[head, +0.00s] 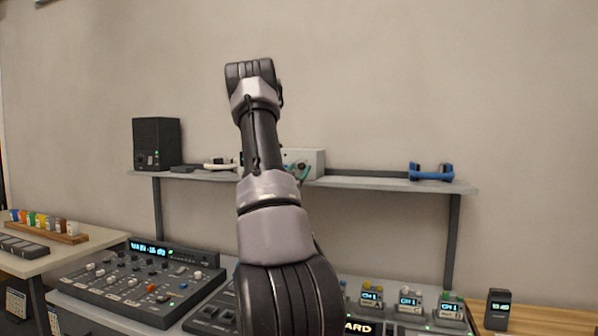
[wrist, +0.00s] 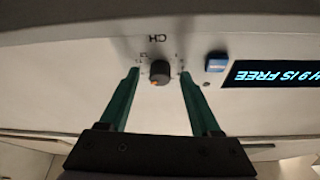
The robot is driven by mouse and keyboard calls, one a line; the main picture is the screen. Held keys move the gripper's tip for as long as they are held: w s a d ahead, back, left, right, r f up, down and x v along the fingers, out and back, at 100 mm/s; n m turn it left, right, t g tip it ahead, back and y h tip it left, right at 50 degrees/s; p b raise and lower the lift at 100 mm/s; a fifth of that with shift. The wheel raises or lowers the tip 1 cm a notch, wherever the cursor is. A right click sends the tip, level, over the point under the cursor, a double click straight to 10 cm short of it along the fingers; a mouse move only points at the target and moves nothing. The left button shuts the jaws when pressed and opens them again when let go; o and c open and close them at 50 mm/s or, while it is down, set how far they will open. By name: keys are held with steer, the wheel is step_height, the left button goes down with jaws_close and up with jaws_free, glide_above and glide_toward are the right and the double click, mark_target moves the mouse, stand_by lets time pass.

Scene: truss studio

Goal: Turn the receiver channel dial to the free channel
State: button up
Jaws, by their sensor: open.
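The channel dial (wrist: 159,73) is a small dark round knob with an orange mark on the pale receiver panel, under the letters CH in the wrist view. My gripper (wrist: 159,71) is open, with one teal finger on each side of the dial and a gap on both sides. The receiver's display (wrist: 275,73) reads "9 IS FREE" in cyan, upside down and cut off at the picture's edge. In the head view the white receiver (head: 312,160) stands on the shelf, mostly hidden behind my arm. The dial's numbers are too small to read.
A blue button (wrist: 216,62) sits between the dial and the display. On the shelf (head: 395,184) are a black speaker (head: 157,143) at left and a blue headset-like item (head: 431,171) at right. A mixing console (head: 140,282) and several small channel units (head: 410,300) stand below.

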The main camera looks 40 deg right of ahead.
steer(key=v, duration=1)
steer(key=shift+a+f, duration=0.2)
steer(key=shift+a, duration=0.1)
steer(key=shift+s, duration=0.1)
